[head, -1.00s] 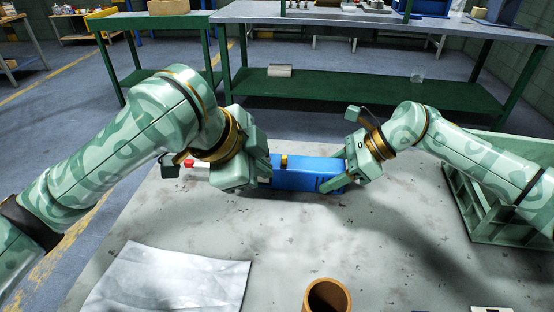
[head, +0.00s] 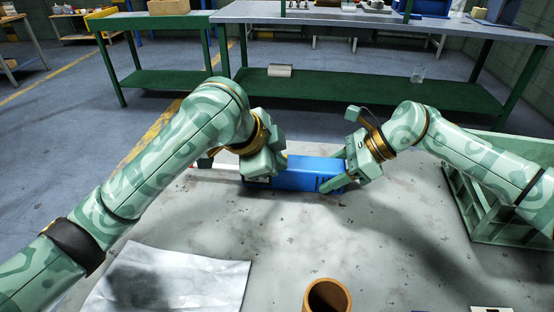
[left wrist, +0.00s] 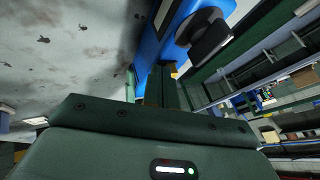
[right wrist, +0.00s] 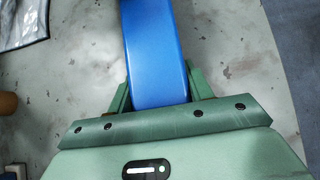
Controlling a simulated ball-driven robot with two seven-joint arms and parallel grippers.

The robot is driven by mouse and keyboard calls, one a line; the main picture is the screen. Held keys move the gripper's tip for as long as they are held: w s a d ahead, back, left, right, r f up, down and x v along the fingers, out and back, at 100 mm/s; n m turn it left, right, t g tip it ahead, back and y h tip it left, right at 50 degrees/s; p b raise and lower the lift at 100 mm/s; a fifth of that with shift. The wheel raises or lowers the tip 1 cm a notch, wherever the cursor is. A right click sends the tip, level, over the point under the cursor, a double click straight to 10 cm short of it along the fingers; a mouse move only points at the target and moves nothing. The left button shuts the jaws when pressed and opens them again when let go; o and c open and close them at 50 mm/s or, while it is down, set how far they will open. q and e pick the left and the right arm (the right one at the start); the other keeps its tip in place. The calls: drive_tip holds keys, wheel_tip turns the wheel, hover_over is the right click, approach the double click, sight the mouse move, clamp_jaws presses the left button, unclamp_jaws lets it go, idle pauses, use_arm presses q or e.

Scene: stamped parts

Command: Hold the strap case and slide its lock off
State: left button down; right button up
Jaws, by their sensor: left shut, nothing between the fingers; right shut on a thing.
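The blue strap case (head: 305,173) lies on the grey table and also shows in both the left wrist view (left wrist: 153,40) and the right wrist view (right wrist: 155,50). My right gripper (head: 338,177) is shut on its right end, one finger on each side. My left gripper (head: 272,170) is shut and empty at the case's left end, covering part of it in the head view. In the left wrist view its closed fingers (left wrist: 163,85) are close beside the case; I cannot tell whether they touch. A dark rounded part (left wrist: 205,32) sits at the case there; I cannot tell whether it is the lock.
A brown cup (head: 327,297) stands at the table's front, and a pale sheet (head: 165,285) lies front left. A green crate (head: 500,215) stands at the right. A green-framed bench (head: 350,85) stands behind.

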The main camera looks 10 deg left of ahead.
use_arm(q)
drive_tip(key=w, duration=0.2)
drive_tip(key=shift+w, duration=0.3)
drive_tip(key=s+a+r, duration=0.3)
drive_tip(key=s+r, duration=0.5)
drive_tip(key=s, duration=0.1)
drive_tip(key=shift+a, duration=0.3)
drive_tip(key=shift+w, duration=0.1)
use_arm(e)
drive_tip(key=o, duration=1.3)
